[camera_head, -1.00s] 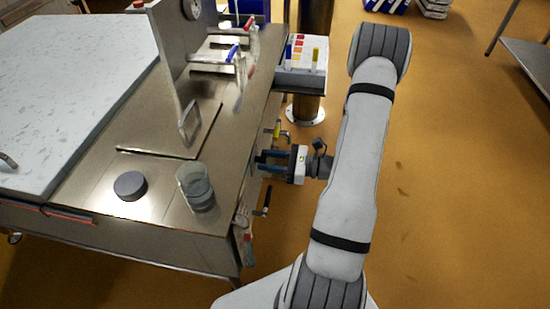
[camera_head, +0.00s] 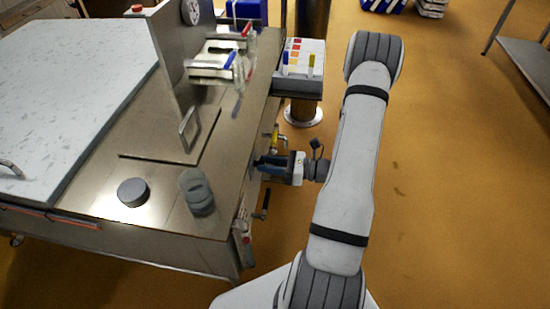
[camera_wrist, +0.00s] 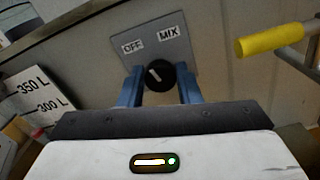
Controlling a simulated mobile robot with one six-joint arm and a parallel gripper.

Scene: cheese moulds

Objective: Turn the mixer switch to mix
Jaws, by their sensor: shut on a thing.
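The mixer switch (camera_wrist: 157,75) is a round black knob on a grey plate (camera_wrist: 178,48) marked OFF at left and MIX at right, seen in the wrist view. The knob's white mark points up and left, toward OFF. My gripper (camera_wrist: 159,84) has one blue finger on each side of the knob and is shut on it. In the head view my gripper (camera_head: 262,164) reaches in from the right to the side of the steel bench (camera_head: 228,205); the knob is hidden there.
A yellow-handled lever (camera_wrist: 268,40) sticks out right of the plate in the wrist view. A scale marked 350 L and 300 L (camera_wrist: 38,95) is at left. In the head view, a black-handled valve (camera_head: 264,203) sits below my gripper. Open floor (camera_head: 440,200) lies right of my arm.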

